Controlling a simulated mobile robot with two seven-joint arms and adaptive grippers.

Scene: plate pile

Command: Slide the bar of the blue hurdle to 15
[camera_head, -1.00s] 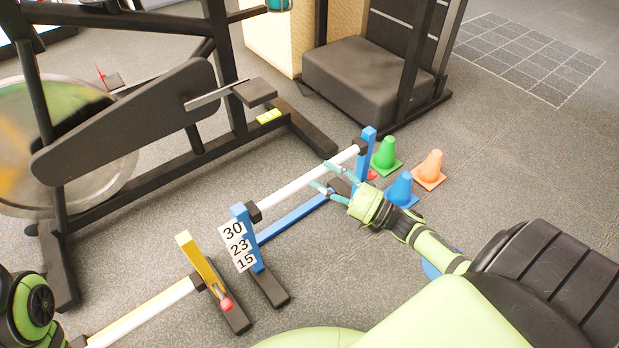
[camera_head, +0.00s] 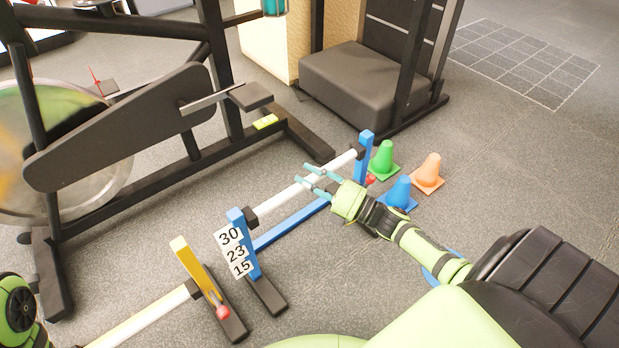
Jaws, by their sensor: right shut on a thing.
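The blue hurdle stands on the floor at centre, with a near blue upright (camera_head: 243,245), a far blue upright (camera_head: 366,152) and a blue lower rail (camera_head: 290,224). Its white bar (camera_head: 276,206) runs between black sliders near the tops of the uprights, about level with the 30 or a little above it. The number plates (camera_head: 235,253) read 30, 23 and 15 from top to bottom. My right gripper (camera_head: 312,180) is shut on the white bar, right of its middle. My left gripper is out of view.
A yellow hurdle (camera_head: 195,270) with a white bar and red ball stands at lower left. Green (camera_head: 384,160), blue (camera_head: 399,194) and orange (camera_head: 429,173) cones stand right of the blue hurdle. A dark exercise machine (camera_head: 120,130) fills the left.

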